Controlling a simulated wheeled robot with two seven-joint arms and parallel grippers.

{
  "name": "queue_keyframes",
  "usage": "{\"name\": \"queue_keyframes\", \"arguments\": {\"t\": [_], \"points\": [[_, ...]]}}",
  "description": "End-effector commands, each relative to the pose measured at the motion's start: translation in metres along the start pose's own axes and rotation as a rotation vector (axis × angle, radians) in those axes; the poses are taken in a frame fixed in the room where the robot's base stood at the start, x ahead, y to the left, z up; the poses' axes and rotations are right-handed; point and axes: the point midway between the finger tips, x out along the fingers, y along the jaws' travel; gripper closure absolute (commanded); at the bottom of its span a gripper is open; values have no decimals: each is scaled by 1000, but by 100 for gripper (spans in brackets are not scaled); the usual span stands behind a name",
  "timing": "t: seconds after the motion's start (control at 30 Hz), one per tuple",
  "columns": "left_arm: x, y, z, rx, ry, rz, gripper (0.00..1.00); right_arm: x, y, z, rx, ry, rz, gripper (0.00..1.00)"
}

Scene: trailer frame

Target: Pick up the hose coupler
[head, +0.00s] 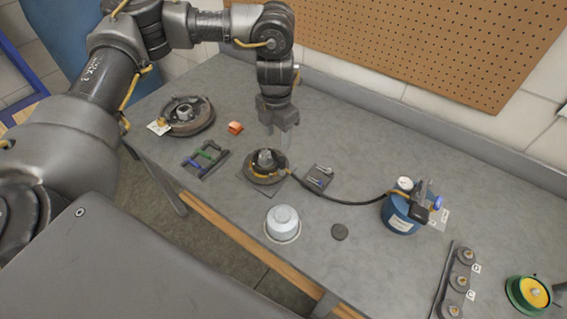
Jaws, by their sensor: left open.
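A black hose (345,200) runs left from a blue tank (400,215) across the bench. Its end, where the hose coupler (291,173) seems to be, lies by the right edge of a round dark part (265,167) with a raised grey hub. The coupler is too small to make out in detail. My left gripper (277,138) comes down from above, just behind and above the round part. Its fingers point down, open, with nothing visible between them. My right gripper is not in view.
A small tray with pins (318,177) sits right of the round part, close to the hose. A pegboard (420,40) stands behind.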

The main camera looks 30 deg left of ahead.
Motion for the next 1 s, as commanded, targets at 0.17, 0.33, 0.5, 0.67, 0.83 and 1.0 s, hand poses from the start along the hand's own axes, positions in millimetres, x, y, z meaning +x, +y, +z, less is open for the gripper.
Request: {"name": "queue_keyframes", "arguments": {"t": [0.17,0.33,0.5,0.67,0.83,1.0], "points": [[3,-2,2,9,6,4,52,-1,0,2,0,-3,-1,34],[28,-3,2,8,8,1,52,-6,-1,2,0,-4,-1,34],[49,-3,3,7,4,2,52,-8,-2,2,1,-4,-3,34],[55,-2,3,7,2,4,52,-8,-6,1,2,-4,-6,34],[61,-3,2,5,4,2,52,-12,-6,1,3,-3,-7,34],[83,-7,4,3,5,1,52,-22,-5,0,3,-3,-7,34]]}}
